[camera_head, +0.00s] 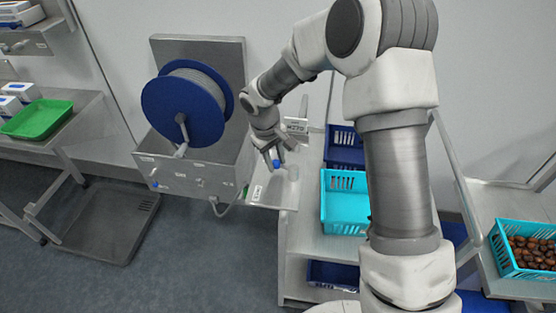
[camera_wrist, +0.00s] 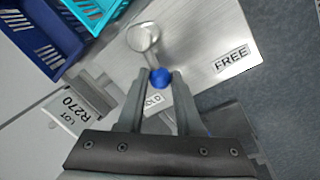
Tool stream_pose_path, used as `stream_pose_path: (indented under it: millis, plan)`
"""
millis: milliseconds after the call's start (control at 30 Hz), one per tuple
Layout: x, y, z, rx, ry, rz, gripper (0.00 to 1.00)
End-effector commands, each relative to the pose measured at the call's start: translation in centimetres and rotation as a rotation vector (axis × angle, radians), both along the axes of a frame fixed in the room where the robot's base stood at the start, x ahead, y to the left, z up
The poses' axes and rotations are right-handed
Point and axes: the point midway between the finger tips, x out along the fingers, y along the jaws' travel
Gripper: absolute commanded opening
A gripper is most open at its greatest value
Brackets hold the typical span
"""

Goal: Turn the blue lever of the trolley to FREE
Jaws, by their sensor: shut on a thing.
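The lever's blue knob (camera_wrist: 160,77) sits between the two fingertips of my gripper (camera_wrist: 159,80), which is shut on it. In the wrist view a metal arm runs from the knob to a round pivot (camera_wrist: 142,37) on a steel plate (camera_wrist: 195,35). The lever points roughly at the HOLD label (camera_wrist: 153,101), partly framed by my fingers. The FREE label (camera_wrist: 232,59) is to the right on the same plate. In the head view my gripper (camera_head: 276,160) reaches down to the blue knob (camera_head: 276,164) at the trolley's (camera_head: 300,235) left corner.
A LOT R270 sign (camera_wrist: 72,112) stands near my fingers in the wrist view. Turquoise (camera_head: 343,228) and dark blue crates (camera_head: 340,158) stand on the trolley. A machine with a blue reel (camera_head: 183,105) is close on the left. Bare floor lies in front.

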Motion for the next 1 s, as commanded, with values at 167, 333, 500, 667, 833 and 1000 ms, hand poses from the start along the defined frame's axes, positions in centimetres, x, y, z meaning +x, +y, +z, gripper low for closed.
stream_pose_path:
  millis: [167, 333, 500, 667, 833, 1000]
  plan:
    - [-0.9, 0.3, 0.0, 0.0, -0.001, 0.169, 0.0]
    - [-1.7, 0.4, 0.1, 0.001, -0.002, 0.329, 0.0]
    - [-2.6, 0.3, 0.2, 0.0, -0.002, 0.491, 0.0]
    - [-3.4, 0.1, 0.3, 0.001, 0.001, 0.643, 0.0]
    - [-4.1, -0.2, 0.3, 0.001, 0.001, 0.796, 0.0]
    - [-4.7, -0.5, 0.3, 0.002, 0.0, 0.927, 0.0]
